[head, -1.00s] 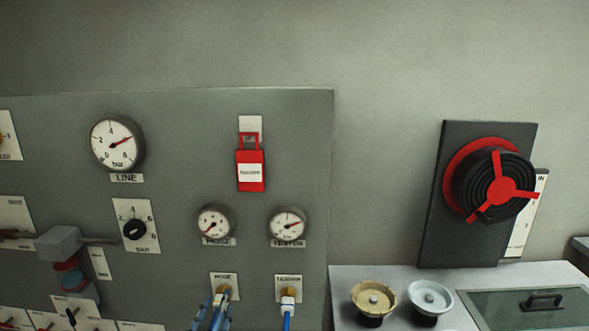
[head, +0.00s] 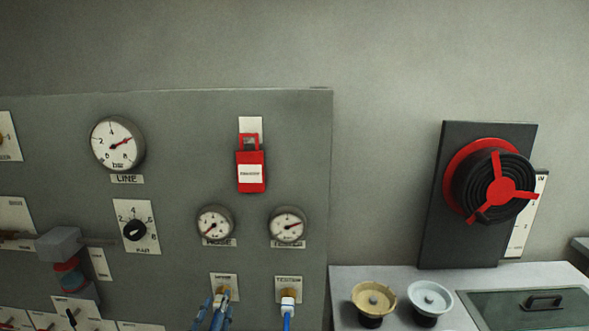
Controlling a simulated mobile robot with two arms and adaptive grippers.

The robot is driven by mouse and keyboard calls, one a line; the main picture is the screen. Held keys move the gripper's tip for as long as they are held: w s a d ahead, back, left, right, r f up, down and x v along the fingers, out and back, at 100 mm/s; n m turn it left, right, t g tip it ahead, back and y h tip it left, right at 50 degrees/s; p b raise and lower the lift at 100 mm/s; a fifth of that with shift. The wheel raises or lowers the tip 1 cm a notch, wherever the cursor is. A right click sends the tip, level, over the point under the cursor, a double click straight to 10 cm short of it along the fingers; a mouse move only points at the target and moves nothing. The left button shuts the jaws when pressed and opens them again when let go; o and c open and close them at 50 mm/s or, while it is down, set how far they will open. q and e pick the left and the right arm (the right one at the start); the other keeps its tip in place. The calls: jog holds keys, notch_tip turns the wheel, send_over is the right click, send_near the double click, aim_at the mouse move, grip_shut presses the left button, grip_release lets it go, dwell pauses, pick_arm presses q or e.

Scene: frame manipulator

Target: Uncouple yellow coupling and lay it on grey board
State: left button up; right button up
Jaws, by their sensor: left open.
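A pale yellow round coupling-like piece (head: 374,298) stands on a dark base on the light bench at the lower right. I cannot tell for certain that it is the yellow coupling. My left gripper (head: 215,302) shows blue-grey fingers at the bottom edge, open, just below and in front of a brass fitting (head: 226,292) on the panel. I cannot tell whether the fingers touch it. No board is clearly recognisable as the grey one. My right gripper is out of view.
A pale blue round piece (head: 430,299) stands beside the yellow one. A lidded hatch (head: 530,309) is to their right. A white coupling with a blue hose (head: 288,304) hangs on the panel. A red tag (head: 251,172) and a black plate with a red-spoked reel (head: 497,190) stick out.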

pick_arm(q)
grip_shut()
jog(key=shift+o, duration=2.1)
grip_release()
jog(key=shift+s, duration=0.1)
jog(key=s, duration=1.2)
jog(key=shift+a, duration=0.25)
